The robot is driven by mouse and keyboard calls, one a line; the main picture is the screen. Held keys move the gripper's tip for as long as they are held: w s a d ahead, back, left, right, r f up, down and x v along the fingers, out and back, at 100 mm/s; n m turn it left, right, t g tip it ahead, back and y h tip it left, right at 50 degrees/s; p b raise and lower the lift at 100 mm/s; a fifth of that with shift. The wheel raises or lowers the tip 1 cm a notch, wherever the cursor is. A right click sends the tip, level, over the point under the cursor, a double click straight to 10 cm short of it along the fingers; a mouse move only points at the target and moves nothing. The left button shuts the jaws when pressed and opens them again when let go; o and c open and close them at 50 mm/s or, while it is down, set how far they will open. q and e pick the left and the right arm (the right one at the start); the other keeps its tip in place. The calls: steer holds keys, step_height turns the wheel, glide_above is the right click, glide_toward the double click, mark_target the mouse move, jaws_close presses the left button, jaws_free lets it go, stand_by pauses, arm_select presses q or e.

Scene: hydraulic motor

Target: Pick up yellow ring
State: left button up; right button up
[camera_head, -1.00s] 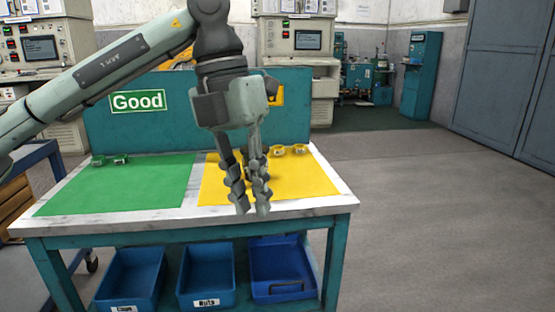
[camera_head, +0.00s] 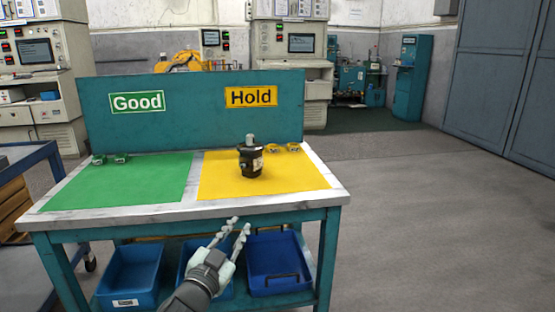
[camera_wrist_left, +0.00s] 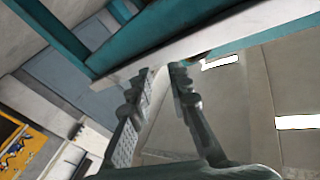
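Two small yellowish rings, a left one (camera_head: 273,148) and a right one (camera_head: 293,147), lie side by side at the back of the yellow mat (camera_head: 300,178), under the Hold sign. My left gripper (camera_head: 241,225) is in front of the table, near its front edge and well short of the rings. Its two fingers are apart with nothing between them. The left wrist view shows the same fingers (camera_wrist_left: 160,70) spread and empty, with no ring in sight. My right gripper is not in view.
A dark motor (camera_head: 250,160) stands upright on the yellow mat, just left of and nearer than the rings. The green mat (camera_head: 120,183) has two small greyish-green parts (camera_head: 109,160) at its back left. Blue bins (camera_head: 131,277) sit on the shelf below. The teal back panel (camera_head: 195,125) rises behind.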

arm_select(q)
steer(key=s+a+f+n+g+y, duration=0.25)
steer(key=s+a+f, duration=0.2)
steer(key=f, duration=0.45)
steer(key=s+a+f+n+g+y, duration=0.1)
steer(key=s+a+f+g, duration=0.2)
steer(key=s+f, duration=0.45)
steer(key=s+a+f+n+g+y, duration=0.2)
steer(key=s+a+f+g, duration=0.15)
steer(key=f, duration=0.75)
steer(key=s+a+f+g, duration=0.2)
steer(key=s+f, duration=0.4)
steer(key=s, duration=0.4)
steer(key=s+a+f+g, duration=0.3)
steer(key=s+f, duration=0.3)
steer(key=s, duration=0.4)
steer(key=shift+s+n+g+y, duration=0.35)
steer(key=shift+n+g+y, duration=0.1)
steer(key=shift+g, duration=0.15)
steer(key=shift+d+f, duration=0.1)
